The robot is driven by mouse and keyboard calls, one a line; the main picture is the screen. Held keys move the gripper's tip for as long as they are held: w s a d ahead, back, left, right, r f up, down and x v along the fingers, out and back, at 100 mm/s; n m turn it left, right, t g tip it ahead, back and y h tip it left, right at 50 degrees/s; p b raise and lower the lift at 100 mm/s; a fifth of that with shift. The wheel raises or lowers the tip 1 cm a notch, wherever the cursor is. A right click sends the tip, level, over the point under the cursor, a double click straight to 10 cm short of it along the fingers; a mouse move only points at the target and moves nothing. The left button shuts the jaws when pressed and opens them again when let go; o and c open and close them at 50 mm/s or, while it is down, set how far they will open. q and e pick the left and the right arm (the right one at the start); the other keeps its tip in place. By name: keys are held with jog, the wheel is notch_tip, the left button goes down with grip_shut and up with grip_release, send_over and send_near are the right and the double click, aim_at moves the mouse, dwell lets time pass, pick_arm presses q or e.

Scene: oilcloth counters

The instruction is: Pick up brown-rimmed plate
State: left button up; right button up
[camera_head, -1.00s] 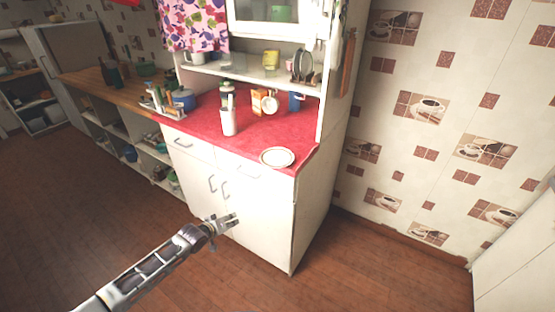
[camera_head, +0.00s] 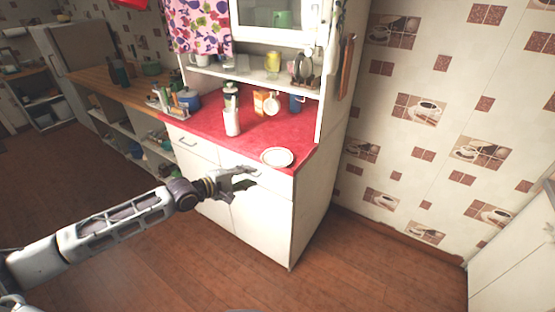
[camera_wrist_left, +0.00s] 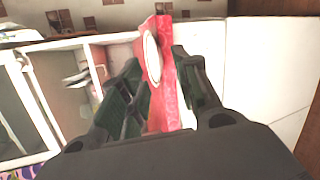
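The brown-rimmed plate (camera_head: 277,157) lies flat near the front right corner of the red counter (camera_head: 215,128). My left gripper (camera_head: 251,178) is in front of the cabinet, a little below and left of the plate, apart from it. In the left wrist view the plate (camera_wrist_left: 152,58) shows edge-on beyond and between the fingers of the left gripper (camera_wrist_left: 162,80), which are spread and empty. My right gripper is in neither view.
A white canister (camera_head: 232,122) stands behind and left of the plate. A clock (camera_head: 271,103), a blue pot (camera_head: 188,98) and other items stand farther back on the counter. The cabinet's side panel (camera_head: 329,75) rises at the right rear. The floor in front is clear.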

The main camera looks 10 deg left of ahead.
pick_arm(q)
jog(key=shift+s+d+r+n+h, duration=0.3)
jog(key=shift+d+r, duration=0.05)
jog(key=shift+r, duration=0.25)
jog(key=shift+w, duration=0.1)
send_near(275, 167)
jog(key=shift+w+d+f, duration=0.2)
jog(key=shift+w+d, duration=0.55)
jog(key=shift+d, duration=0.15)
jog(key=shift+w+d+f, duration=0.25)
jog(key=shift+w+d, duration=0.5)
jog(key=shift+d, duration=0.15)
jog(key=shift+w, duration=0.1)
jog(key=shift+a+x, duration=0.15)
jog(key=shift+x, duration=1.15)
jog(key=shift+a+x, duration=0.15)
jog(key=shift+x, duration=1.15)
jog(key=shift+w+f, duration=0.1)
jog(key=shift+f, duration=0.1)
